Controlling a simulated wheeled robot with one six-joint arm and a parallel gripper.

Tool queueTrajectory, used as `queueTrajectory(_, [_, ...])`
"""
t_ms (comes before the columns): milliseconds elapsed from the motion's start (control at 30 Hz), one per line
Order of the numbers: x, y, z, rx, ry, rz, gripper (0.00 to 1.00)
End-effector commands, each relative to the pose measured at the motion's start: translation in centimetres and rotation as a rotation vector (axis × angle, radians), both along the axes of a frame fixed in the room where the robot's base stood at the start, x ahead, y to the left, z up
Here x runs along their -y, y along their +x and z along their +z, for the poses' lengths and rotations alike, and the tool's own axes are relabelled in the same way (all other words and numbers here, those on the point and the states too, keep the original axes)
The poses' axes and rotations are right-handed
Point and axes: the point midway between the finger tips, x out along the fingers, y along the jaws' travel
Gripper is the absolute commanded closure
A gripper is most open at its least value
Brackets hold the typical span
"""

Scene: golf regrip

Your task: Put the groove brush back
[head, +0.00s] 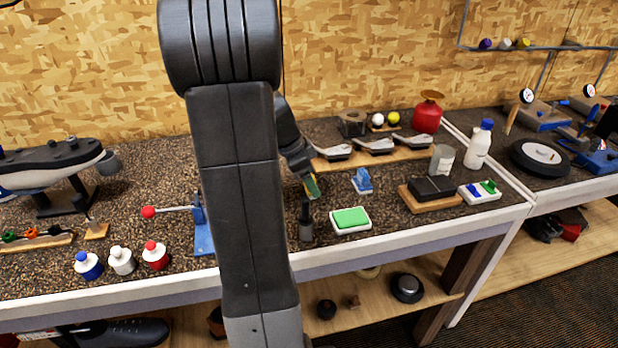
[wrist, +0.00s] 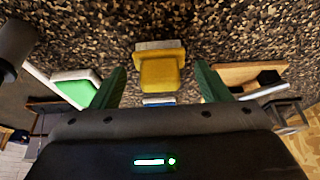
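My gripper (head: 311,186) hangs above the worktop, just right of my upright arm in the head view. A yellow block with a pale grey edge, which looks like the groove brush (wrist: 160,70), sits between the green fingers in the wrist view. In the head view only a thin yellow strip shows beside the green finger, clear of the worktop. A small blue holder-like piece (head: 362,181) stands on the worktop to the right; a blue piece (wrist: 158,101) also shows beyond the brush in the wrist view.
A black upright cylinder (head: 306,222) stands below my gripper. A white tray with a green pad (head: 351,218) lies to its right. A wooden block with a black top (head: 432,191), white bottle (head: 479,146) and club-head rack (head: 410,158) stand farther right and behind.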

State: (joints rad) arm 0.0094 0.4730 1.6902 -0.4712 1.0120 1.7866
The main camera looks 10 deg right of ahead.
Motion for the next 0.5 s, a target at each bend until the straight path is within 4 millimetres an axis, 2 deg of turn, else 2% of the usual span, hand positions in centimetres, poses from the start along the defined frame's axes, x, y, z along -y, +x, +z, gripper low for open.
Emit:
queueTrajectory(367, [0.0,0.0,0.4,0.0,0.0,0.0,0.28])
queueTrajectory(500, [-0.8,0.1,2.1,0.006,0.0,0.001,0.28])
